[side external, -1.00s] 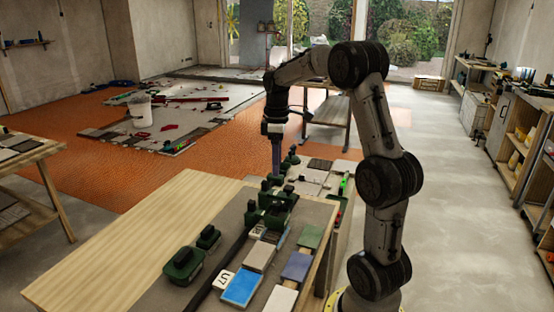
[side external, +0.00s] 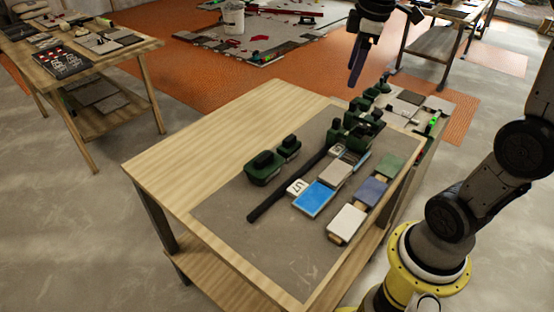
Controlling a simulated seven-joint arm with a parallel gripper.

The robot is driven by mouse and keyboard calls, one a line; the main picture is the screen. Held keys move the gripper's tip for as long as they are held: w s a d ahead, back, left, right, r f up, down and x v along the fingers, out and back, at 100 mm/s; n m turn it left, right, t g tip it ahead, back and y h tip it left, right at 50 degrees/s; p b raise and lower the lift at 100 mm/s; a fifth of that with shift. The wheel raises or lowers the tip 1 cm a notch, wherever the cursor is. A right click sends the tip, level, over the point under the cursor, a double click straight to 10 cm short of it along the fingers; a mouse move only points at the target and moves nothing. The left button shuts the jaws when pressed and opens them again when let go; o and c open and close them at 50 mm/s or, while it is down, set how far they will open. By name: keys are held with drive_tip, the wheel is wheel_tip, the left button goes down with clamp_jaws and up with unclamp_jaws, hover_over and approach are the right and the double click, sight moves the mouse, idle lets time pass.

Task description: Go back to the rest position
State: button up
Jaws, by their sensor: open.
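My gripper (side external: 357,62) hangs in the air at the top of the view, above and beyond the far end of the wooden workbench (side external: 190,150). It points downward, is open, and nothing shows between its fingers. Below it on the grey mat (side external: 260,260) stand several dark green tools (side external: 352,130). Two more green blocks, a larger one (side external: 263,168) and a smaller one (side external: 289,148), sit to the left. A blue tile (side external: 314,199), a white tile (side external: 346,223), a purple tile (side external: 371,191) and a green tile (side external: 390,165) lie on the mat.
A long dark bar (side external: 290,186) lies across the mat. A second table (side external: 150,50) with tools stands at the left. A white bucket (side external: 233,18) stands on the tiled floor area behind. The bench's left part and the mat's near part are clear.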

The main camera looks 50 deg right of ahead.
drive_tip(key=s+a+t, duration=0.2)
drive_tip(key=s+a, duration=0.6)
drive_tip(key=a, duration=0.2)
drive_tip(key=s+a+f+m+t+y, duration=0.1)
drive_tip(key=s+a+f+m, duration=0.1)
drive_tip(key=s+f+m, duration=0.3)
drive_tip(key=shift+s+a+f+m, duration=0.25)
drive_tip(key=shift+s+f+m, duration=0.15)
drive_tip(key=shift+s+m, duration=0.1)
